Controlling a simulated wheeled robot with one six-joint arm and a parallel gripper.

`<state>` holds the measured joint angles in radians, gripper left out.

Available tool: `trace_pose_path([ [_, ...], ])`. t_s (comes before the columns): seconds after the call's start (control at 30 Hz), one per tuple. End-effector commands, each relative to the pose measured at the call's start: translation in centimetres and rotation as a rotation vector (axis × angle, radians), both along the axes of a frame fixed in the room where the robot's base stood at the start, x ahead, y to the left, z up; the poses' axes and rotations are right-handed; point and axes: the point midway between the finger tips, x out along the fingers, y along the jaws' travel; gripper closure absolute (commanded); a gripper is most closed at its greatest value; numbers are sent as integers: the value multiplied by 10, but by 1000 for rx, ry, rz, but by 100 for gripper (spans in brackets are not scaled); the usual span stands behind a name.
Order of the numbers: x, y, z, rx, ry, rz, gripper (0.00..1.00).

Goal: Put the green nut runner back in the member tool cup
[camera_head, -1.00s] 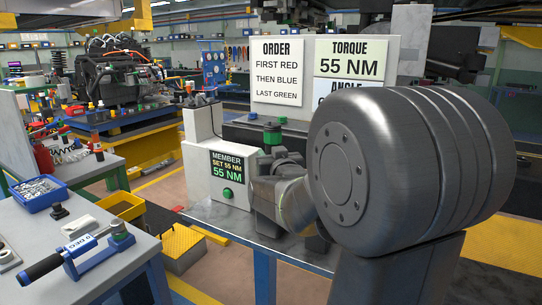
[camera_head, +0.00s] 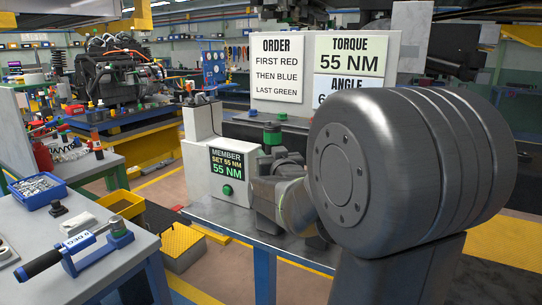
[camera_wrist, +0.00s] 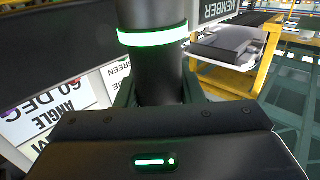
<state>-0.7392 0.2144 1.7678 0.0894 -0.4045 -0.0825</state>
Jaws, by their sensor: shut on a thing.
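The green nut runner (camera_head: 273,133) is a dark cylinder with a green band. In the camera_head view its top shows upright above the arm, beside the white MEMBER station (camera_head: 230,175). In the camera_wrist view its dark body and lit green band (camera_wrist: 153,36) stand between my jaws. My gripper (camera_wrist: 160,98) is shut on it. In the camera_head view my gripper (camera_head: 280,165) is small and partly covered by my own arm. I cannot make out the member tool cup in either view. A MEMBER sign (camera_wrist: 217,8) shows at the top of the wrist view.
A white board with ORDER (camera_head: 277,70) and TORQUE (camera_head: 349,57) panels stands behind the arm. A grey bench (camera_head: 225,213) lies below the gripper.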

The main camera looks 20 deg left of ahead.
Motion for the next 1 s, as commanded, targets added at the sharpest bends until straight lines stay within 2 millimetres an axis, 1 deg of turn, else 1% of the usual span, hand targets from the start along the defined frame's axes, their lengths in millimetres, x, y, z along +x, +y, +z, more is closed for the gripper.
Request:
trace_pose_path([
  [1.0,0,0,-16,3,-4,0,100],
])
